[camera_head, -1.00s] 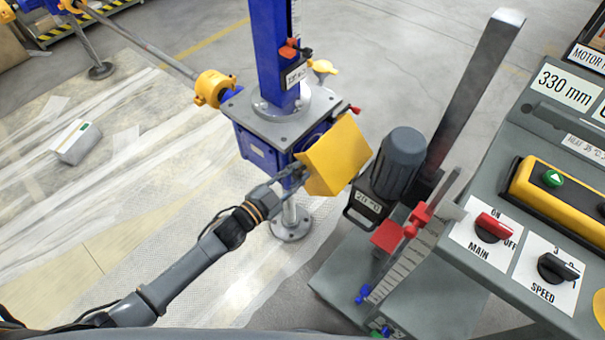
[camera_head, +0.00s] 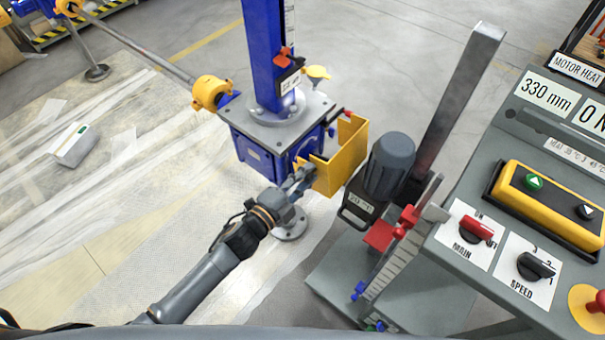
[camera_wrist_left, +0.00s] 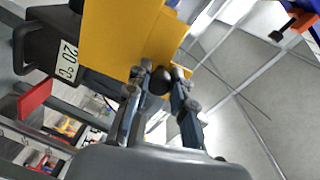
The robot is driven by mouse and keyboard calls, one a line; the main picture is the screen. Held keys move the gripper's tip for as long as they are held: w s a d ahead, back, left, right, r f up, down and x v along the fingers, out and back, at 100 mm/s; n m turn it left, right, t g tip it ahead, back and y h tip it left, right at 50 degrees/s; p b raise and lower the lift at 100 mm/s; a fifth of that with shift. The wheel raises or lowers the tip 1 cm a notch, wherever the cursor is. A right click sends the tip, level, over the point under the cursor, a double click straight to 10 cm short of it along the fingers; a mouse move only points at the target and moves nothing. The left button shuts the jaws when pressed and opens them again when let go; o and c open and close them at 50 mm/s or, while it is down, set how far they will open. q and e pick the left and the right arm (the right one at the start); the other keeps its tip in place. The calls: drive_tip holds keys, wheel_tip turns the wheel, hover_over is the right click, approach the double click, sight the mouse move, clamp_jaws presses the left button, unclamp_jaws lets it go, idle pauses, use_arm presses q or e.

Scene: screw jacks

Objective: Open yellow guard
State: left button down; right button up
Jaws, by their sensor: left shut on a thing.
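The yellow guard (camera_head: 347,160) is on the right side of the blue screw jack (camera_head: 262,150). It is swung out, and its hollow inside and edges show in the head view. The guard also fills the upper left of the left wrist view (camera_wrist_left: 115,38). My left gripper (camera_head: 309,176) is at the guard's near left edge. In the left wrist view its fingers (camera_wrist_left: 160,80) are closed around a dark round knob (camera_wrist_left: 159,80) on the guard. My right gripper is not in view.
A grey motor (camera_head: 390,165) stands just right of the guard. A red clamp and ruler (camera_head: 392,232) are below it. The control panel (camera_head: 540,190) fills the right side.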

use_arm(q)
drive_tip(key=shift+s+d, duration=0.1)
drive_tip(key=shift+d, duration=0.05)
drive_tip(key=c, duration=1.1)
unclamp_jaws()
drive_tip(key=shift+c, duration=0.2)
drive_tip(key=shift+s+a, duration=0.3)
drive_tip(key=shift+s, duration=0.05)
drive_tip(key=v, duration=1.1)
